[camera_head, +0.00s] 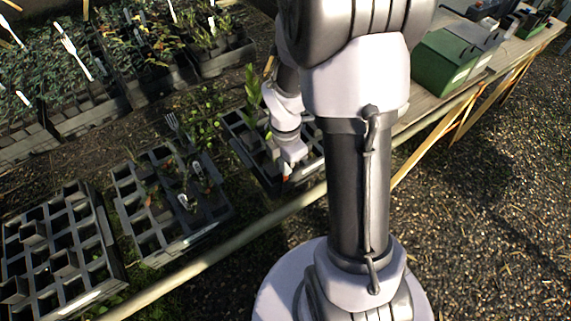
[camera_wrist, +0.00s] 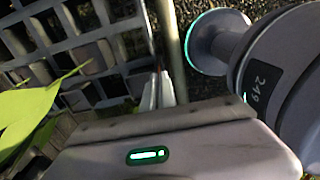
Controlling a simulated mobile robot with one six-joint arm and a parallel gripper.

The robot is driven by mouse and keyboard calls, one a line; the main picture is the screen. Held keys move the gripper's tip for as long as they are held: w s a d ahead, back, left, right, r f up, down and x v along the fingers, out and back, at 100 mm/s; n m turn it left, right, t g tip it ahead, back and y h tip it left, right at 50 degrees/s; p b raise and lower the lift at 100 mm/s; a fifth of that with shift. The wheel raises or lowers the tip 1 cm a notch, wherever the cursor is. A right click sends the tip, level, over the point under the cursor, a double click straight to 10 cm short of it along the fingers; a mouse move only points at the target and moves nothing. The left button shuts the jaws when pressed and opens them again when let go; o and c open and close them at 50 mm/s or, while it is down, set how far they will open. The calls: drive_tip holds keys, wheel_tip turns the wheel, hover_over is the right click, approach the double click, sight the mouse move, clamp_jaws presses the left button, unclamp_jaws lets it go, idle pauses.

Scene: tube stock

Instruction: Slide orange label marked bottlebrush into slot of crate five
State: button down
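My gripper (camera_head: 287,172) is low over the right-hand black cell crate (camera_head: 262,177), near its front edge. A small orange spot at its fingertips looks like the orange label (camera_head: 286,178); its lettering cannot be read. In the wrist view my gripper (camera_wrist: 158,88) has its pale fingers close together with a thin strip between them, seen edge-on. The crate's grey grid (camera_wrist: 95,38) fills the upper left of that view. No crate number is legible, so I cannot tell which is crate five. Its label slot is not discernible.
Two more cell crates stand left, one with seedlings (camera_head: 140,223) and one mostly empty (camera_head: 20,262). A pale rail (camera_head: 215,252) runs along the front. Plant trays (camera_head: 75,112) lie behind. A green box (camera_head: 440,65) sits on the bench right. Leaves (camera_wrist: 25,110) hang beside my gripper.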

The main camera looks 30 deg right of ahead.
drive_tip(key=shift+f, duration=0.2)
drive_tip(key=c, duration=2.1)
unclamp_jaws()
drive_tip(key=o, duration=0.5)
drive_tip(key=shift+r, duration=0.1)
wheel_tip(320, 180, up, 17)
drive_tip(key=p, duration=0.7)
drive_tip(key=shift+r+p, duration=0.1)
drive_tip(key=shift+p, duration=0.25)
